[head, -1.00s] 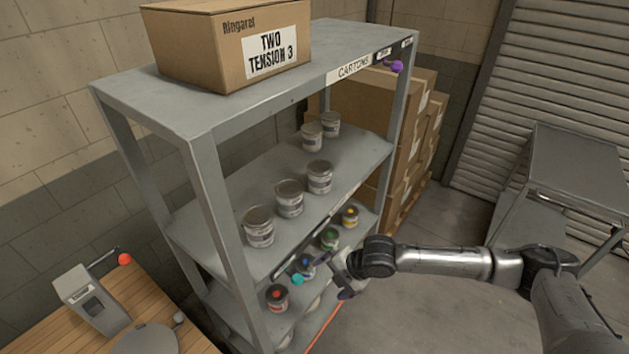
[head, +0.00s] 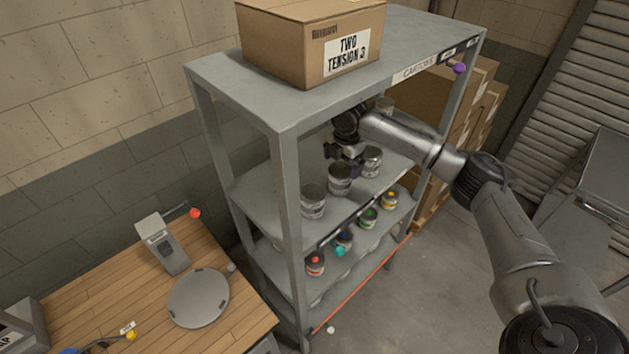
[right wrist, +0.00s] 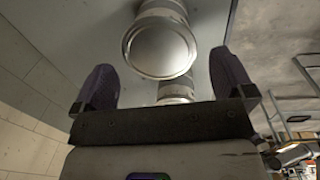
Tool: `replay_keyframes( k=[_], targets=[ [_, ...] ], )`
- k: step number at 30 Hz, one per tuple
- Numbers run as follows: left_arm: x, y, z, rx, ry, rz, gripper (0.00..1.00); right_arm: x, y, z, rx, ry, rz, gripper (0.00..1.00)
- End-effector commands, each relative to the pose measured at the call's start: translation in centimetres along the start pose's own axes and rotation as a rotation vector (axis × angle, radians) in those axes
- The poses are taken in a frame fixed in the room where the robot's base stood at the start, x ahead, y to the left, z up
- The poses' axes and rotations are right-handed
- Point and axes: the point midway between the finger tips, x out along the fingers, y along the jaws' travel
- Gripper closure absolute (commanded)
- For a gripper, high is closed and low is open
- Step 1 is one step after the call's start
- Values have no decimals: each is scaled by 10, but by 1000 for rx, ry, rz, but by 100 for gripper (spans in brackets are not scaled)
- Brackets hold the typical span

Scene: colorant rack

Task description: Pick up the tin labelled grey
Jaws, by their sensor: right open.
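Several grey metal tins stand on the middle shelf, among them a front tin (head: 313,203), a middle tin (head: 340,182) and one further right (head: 371,163). I cannot read which tin is labelled grey. My right gripper (head: 343,158) is over the shelf, at the top of the middle tin. In the right wrist view its two fingers are apart and empty, with a round-lidded tin (right wrist: 160,48) beyond and between them. A second tin (right wrist: 175,90) shows below that one. My left gripper is out of view.
The grey rack (head: 290,200) has posts and an upper shelf close around my right arm. A carton (head: 310,45) sits on top. Tins with coloured lids, such as a red one (head: 315,263), stand on the shelf below. A wooden bench (head: 110,275) is at left.

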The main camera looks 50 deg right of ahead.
Motion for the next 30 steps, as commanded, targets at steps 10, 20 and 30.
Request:
replay_keyframes(
  k=[10,20,30],
  targets=[
    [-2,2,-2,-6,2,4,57,13,-6,12,73,13,-78,0],
    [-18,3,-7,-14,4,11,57,50,-10,9,72,12,-77,0],
    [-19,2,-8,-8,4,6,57,71,-11,9,71,12,-73,0]
  ],
)
